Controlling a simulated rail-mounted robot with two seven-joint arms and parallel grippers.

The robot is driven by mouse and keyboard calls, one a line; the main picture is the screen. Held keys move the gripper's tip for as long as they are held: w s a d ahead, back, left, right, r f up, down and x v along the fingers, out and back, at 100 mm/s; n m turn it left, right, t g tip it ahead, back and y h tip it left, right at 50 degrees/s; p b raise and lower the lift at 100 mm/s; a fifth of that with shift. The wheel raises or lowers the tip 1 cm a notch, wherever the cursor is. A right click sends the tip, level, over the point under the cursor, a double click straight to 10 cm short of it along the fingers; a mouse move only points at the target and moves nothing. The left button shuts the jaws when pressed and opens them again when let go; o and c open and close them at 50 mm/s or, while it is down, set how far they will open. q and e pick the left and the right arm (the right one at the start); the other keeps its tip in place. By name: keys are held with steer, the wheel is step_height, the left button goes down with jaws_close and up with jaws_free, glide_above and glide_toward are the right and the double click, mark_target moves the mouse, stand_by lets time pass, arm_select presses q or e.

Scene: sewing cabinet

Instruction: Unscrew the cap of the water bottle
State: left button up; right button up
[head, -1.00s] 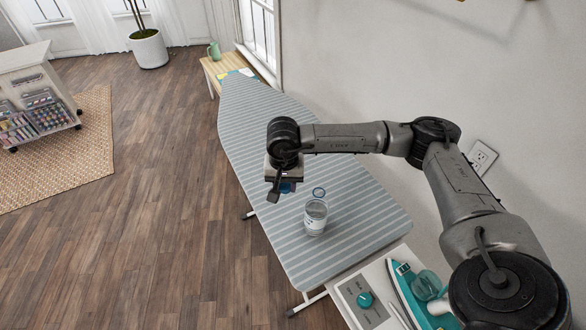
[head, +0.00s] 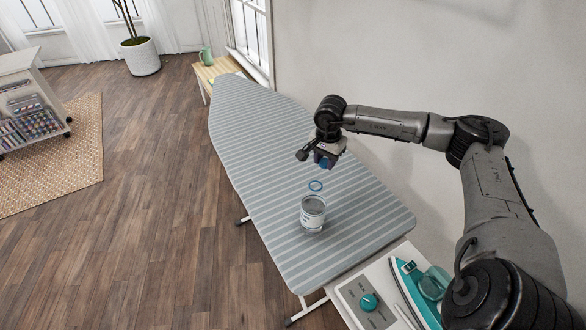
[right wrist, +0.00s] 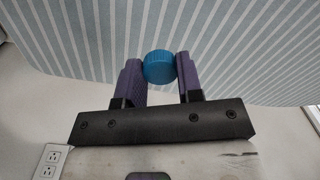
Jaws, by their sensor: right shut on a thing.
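The clear water bottle (head: 313,222) stands upright on the striped ironing board (head: 270,150) in the head view. A blue ring (head: 316,186) shows at its neck, and no cap sits on it. My right gripper (head: 323,162) is behind the bottle and higher up, apart from it. In the right wrist view the purple fingers of my right gripper (right wrist: 161,74) are shut on the blue cap (right wrist: 160,67), one on each side. The bottle is not in the right wrist view. My left gripper is not in view.
A teal-and-white iron (head: 412,290) lies on a white stand with a teal knob (head: 368,302) at the board's near end. A wall with a socket (right wrist: 51,160) runs along the right. A green jug (head: 206,56) stands on a wooden bench behind. Most of the board is clear.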

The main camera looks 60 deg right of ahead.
glide_above(294, 177)
step_height(294, 177, down, 6)
steer(key=shift+r+b, duration=0.1)
steer(key=shift+b, duration=0.2)
steer(key=shift+f, duration=2.1)
steer(key=shift+d+b, duration=0.1)
steer(key=shift+b, duration=0.2)
steer(key=shift+f, duration=0.15)
steer(key=o, duration=1)
